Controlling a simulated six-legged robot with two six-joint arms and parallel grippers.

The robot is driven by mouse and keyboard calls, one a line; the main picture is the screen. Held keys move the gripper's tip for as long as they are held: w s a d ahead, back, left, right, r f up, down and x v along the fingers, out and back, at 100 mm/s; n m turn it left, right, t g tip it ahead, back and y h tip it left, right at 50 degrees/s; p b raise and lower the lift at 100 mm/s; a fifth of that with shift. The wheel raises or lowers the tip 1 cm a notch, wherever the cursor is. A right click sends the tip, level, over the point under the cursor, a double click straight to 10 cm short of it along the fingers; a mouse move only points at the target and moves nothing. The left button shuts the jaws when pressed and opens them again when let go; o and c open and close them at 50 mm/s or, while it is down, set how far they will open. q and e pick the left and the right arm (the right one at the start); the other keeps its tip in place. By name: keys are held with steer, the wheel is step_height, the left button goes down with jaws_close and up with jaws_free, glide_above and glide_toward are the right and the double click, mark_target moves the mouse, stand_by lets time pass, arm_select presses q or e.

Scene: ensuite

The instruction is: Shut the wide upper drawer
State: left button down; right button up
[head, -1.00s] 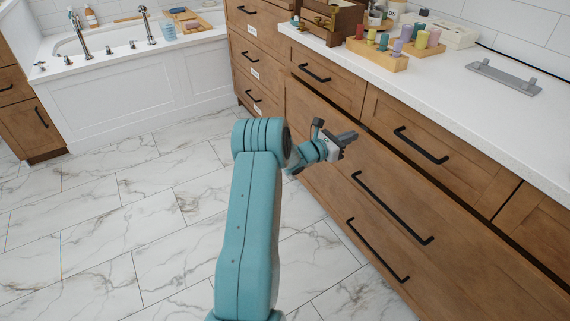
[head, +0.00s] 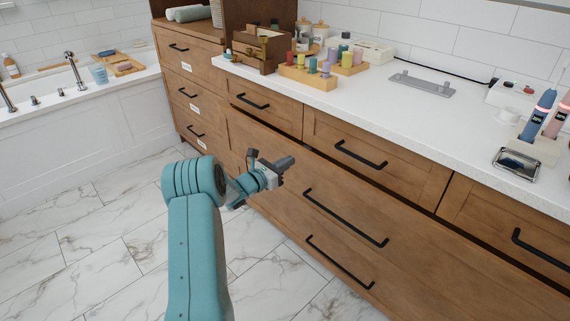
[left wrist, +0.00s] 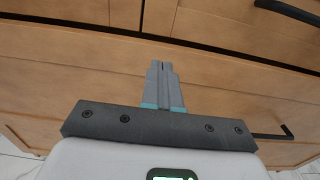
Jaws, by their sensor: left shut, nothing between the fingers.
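The wide upper drawer (head: 290,180) is the long wooden front with a black bar handle (head: 345,219), below the row of small drawers. A dark gap runs along its top edge, so it seems to stand slightly out. My left gripper (head: 287,162) is shut and empty, in front of the drawer's upper part, up and left of the handle. In the left wrist view the shut fingers (left wrist: 163,70) point at the drawer front (left wrist: 235,90), just below the gap. Whether they touch it I cannot tell. My right gripper is not in view.
Another bar handle (head: 340,262) sits lower on the cabinet. The white countertop (head: 340,98) above carries a wooden box (head: 262,50), spool-like items, a grey plate with a handle (head: 422,84) and toiletries. A bathtub (head: 75,130) is at the left. The marble floor (head: 90,240) is clear.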

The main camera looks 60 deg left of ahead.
arm_select(q)
steer(key=p+v, duration=0.2)
steer(key=v, duration=0.7)
steer(key=n+g+b, duration=0.3)
steer(key=n+b, duration=0.4)
steer(key=n, duration=1.1)
glide_toward(330, 172)
steer(key=shift+h, duration=0.4)
steer(key=b+x, duration=0.1)
steer(key=x, duration=0.1)
steer(key=b+x, duration=0.2)
steer(key=x, duration=0.1)
steer(key=shift+a+f, duration=0.2)
steer(key=shift+f, duration=0.1)
steer(key=shift+w+a+r+b, duration=0.15)
steer(key=shift+w+b, duration=0.2)
steer(key=shift+w, duration=0.3)
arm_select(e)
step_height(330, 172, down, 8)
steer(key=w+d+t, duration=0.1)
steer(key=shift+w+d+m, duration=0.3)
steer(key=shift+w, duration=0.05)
arm_select(q)
steer(key=shift+w, duration=0.1)
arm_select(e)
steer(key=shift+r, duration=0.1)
